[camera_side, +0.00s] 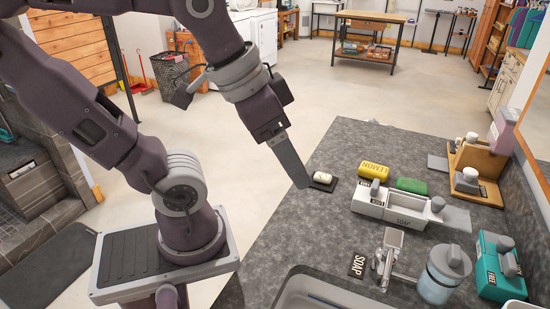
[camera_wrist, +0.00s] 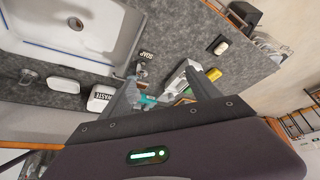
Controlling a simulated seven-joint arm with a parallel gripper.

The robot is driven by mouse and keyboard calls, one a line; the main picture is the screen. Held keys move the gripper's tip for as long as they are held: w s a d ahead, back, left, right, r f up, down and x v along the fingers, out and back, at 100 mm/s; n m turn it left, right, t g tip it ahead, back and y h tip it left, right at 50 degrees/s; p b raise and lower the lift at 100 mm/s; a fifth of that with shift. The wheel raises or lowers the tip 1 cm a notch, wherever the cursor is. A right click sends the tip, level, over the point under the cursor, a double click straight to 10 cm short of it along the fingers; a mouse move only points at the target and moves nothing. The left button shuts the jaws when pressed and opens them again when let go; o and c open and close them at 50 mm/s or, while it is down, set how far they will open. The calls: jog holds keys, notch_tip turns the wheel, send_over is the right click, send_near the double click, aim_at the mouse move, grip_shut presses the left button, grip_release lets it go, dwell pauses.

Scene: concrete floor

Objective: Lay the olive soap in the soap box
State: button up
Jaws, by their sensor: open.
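The olive soap looks to be the green bar (camera_side: 411,186), lying on the dark counter behind the soap box. The soap box (camera_side: 398,212) is a long light-grey box marked SOAP, with a knobbed grey piece at its right end. How far its top is open is hard to tell. It also shows in the wrist view (camera_wrist: 177,76), between my fingers. My gripper (camera_side: 301,184) is open and empty above the counter's left edge, left of the soaps. In the wrist view my gripper (camera_wrist: 162,77) has its fingers spread; the green bar is not clear there.
A yellow LEMON bar (camera_side: 373,171) lies left of the green one. A small cream soap sits on a dark dish (camera_side: 332,187). A dispenser (camera_side: 440,275), a teal box (camera_side: 487,270), a wooden stand (camera_side: 493,158) and a sink (camera_side: 290,300) surround the box.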

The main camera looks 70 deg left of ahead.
jog(key=shift+o, duration=0.4)
jog(key=shift+s+a+f+n, duration=0.15)
jog(key=shift+s+f+n, duration=0.1)
jog(key=shift+s, duration=0.3)
jog(key=shift+s+a+f+n, duration=0.15)
jog(key=shift+s+f, duration=0.05)
jog(key=shift+s, duration=0.3)
jog(key=shift+w, duration=0.1)
